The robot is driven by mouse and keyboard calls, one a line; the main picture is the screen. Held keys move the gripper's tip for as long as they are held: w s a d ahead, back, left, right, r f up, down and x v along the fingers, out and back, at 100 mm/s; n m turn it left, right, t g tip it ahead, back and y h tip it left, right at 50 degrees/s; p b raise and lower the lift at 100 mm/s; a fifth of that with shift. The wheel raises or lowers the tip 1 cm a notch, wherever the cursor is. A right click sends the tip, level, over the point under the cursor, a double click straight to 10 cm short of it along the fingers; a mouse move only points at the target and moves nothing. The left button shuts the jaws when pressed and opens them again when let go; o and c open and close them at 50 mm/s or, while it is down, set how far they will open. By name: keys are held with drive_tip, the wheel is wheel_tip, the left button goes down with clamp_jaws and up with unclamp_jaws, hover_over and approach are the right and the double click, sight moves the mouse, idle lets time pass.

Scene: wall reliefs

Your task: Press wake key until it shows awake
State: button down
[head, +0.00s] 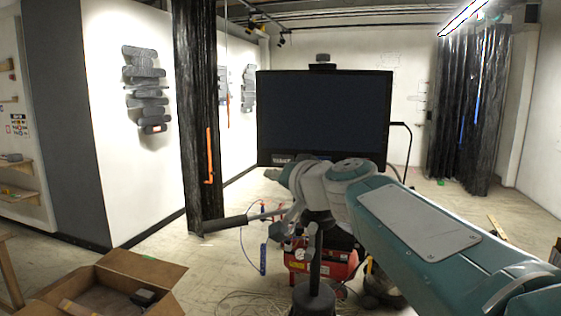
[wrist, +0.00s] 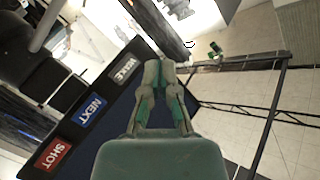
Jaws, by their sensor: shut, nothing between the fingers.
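A large monitor (head: 323,112) on a stand faces me in the head view, its screen dark and blank. My gripper (wrist: 166,68) is shut and empty. In the wrist view its fingertips appear to the right of the WAKE key, and I cannot tell whether they touch anything. In the head view my gripper (head: 276,175) is near the monitor's lower left edge, where the keys are mostly hidden.
A red machine (head: 321,266) stands below my arm, with cables on the floor. An open cardboard box (head: 140,268) is at the lower left. A black curtain (head: 197,120) hangs left of the monitor. Grey reliefs (head: 146,90) are on the wall. Floor on the right is mostly clear.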

sight(277, 161)
drive_tip(key=shift+w+d, duration=0.3)
drive_tip(key=shift+w, duration=1.15)
drive_tip(key=shift+w+d, duration=0.35)
drive_tip(key=shift+w, duration=1.05)
drive_tip(key=shift+w+d, duration=0.3)
drive_tip(key=shift+w, duration=1.15)
drive_tip(key=shift+w+d, duration=0.15)
drive_tip(key=shift+w, duration=0.2)
drive_tip(key=shift+w+d, duration=0.1)
drive_tip(key=shift+w, duration=0.3)
drive_tip(key=shift+s+a, duration=0.2)
drive_tip(key=shift+s, duration=0.65)
